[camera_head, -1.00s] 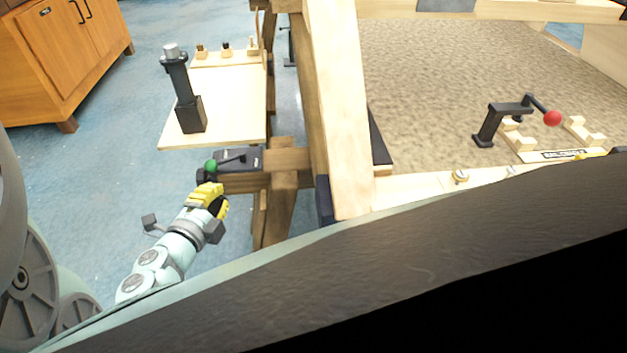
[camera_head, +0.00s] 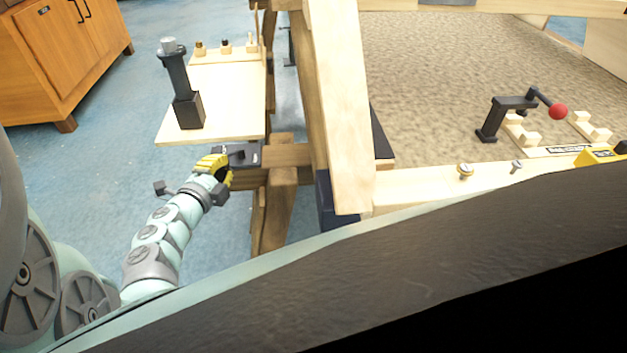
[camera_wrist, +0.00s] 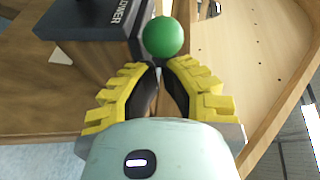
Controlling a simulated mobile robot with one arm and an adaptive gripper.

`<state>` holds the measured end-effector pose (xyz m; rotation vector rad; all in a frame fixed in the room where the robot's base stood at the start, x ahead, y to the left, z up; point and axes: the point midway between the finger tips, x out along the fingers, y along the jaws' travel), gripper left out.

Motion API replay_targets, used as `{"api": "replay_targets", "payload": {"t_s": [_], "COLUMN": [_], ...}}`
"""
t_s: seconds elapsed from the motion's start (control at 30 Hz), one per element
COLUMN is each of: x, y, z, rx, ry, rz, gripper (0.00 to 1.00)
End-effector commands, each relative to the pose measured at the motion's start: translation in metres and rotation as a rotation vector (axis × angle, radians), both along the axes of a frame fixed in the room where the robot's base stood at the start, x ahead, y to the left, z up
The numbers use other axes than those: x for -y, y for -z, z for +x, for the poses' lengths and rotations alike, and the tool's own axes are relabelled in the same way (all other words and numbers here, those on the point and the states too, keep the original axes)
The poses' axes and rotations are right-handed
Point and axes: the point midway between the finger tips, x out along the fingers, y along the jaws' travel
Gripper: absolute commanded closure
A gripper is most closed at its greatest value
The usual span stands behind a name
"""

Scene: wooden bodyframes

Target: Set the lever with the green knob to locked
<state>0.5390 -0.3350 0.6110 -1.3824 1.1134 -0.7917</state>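The green knob (camera_wrist: 163,37) shows round and unobstructed in the wrist view, just beyond my fingertips. In the head view it is hidden behind my gripper (camera_head: 222,165). The lever's dark base (camera_head: 243,153) is fixed on a wooden beam; its dark block also shows at the top left of the wrist view (camera_wrist: 95,18), with partly cut-off white lettering ending in "LOWER". My gripper (camera_wrist: 160,67) has yellow fingers whose tips come together at the near side of the knob, with nothing visible between them. I cannot tell whether the tips touch the knob.
A lever with a red knob (camera_head: 558,111) stands at the right of the wooden frame. A pale board (camera_head: 225,100) with a black post (camera_head: 180,90) lies beyond the green-knob lever. A wooden post (camera_head: 340,110) rises to its right.

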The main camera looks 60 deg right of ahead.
Motion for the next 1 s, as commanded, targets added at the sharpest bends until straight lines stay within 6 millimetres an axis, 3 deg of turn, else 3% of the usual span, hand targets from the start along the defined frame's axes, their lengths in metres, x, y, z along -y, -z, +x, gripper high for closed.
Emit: {"api": "replay_targets", "payload": {"t_s": [0.8, 1.0], "x": [0.0, -0.012], "y": [0.0, -0.007], "z": [0.007, 0.0], "rx": [0.0, 0.0], "ry": [0.113, 0.111], "rz": [0.0, 0.002], "gripper": [1.0, 1.0]}}
